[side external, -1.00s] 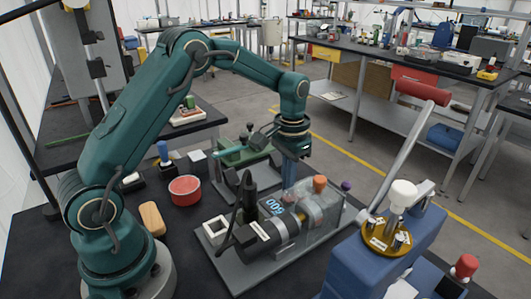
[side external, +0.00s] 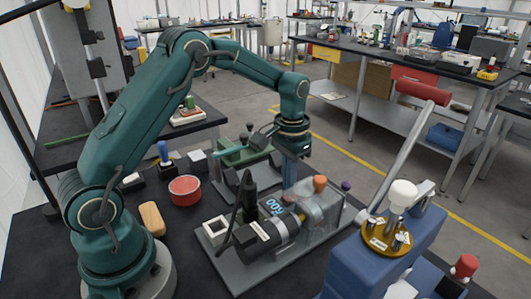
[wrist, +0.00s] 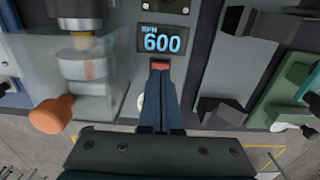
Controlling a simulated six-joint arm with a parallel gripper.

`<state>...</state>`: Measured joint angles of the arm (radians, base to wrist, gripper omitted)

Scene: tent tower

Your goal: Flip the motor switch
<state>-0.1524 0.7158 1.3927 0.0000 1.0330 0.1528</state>
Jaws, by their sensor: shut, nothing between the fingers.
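The motor switch is a small red rocker (wrist: 160,66) just below the blue display (wrist: 163,39), which reads RPM 600. In the wrist view, my gripper (wrist: 161,80) is shut and empty, with its fingertips right at the switch and covering part of it. I cannot tell whether they press on it. In the side view, my gripper (side external: 291,178) points down over the back of the motor rig, close to the display (side external: 273,207). The switch is not clear in the side view. The dark cylindrical motor (side external: 256,235) lies on the grey base plate (side external: 232,279).
A clear guard (wrist: 110,85) with an orange knob (wrist: 52,114) stands beside the switch. A green vise (side external: 241,152) is behind the rig. A blue machine with a long red-handled lever (side external: 422,93) is at the right. A red round tin (side external: 185,189) sits at the left.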

